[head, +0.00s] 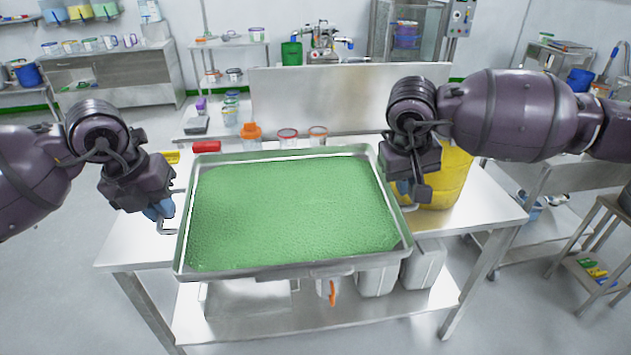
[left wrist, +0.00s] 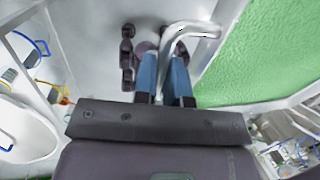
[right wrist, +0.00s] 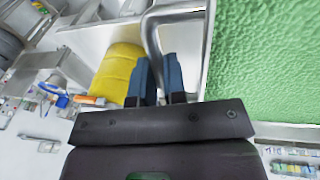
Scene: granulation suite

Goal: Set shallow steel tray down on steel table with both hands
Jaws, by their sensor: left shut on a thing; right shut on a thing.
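The shallow steel tray (head: 290,268), filled with green granular material, is held between my two grippers over the steel table (head: 128,249). It looks nearly level and covers the table's front middle; I cannot tell whether its underside touches the table. My left gripper (head: 163,210) is shut on the tray's left handle, whose bent bar shows between the blue fingers in the left wrist view (left wrist: 165,78). My right gripper (head: 408,190) is shut on the right handle, also seen between the fingers in the right wrist view (right wrist: 160,80). The right handle is mostly hidden in the head view.
A yellow bucket (head: 455,180) stands on the table close to the tray's right side. Behind the tray are a red object (head: 207,147), an orange-topped container (head: 251,135) and red-rimmed jars (head: 287,138). White canisters (head: 425,264) stand on the lower shelf. The table's left front corner is bare.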

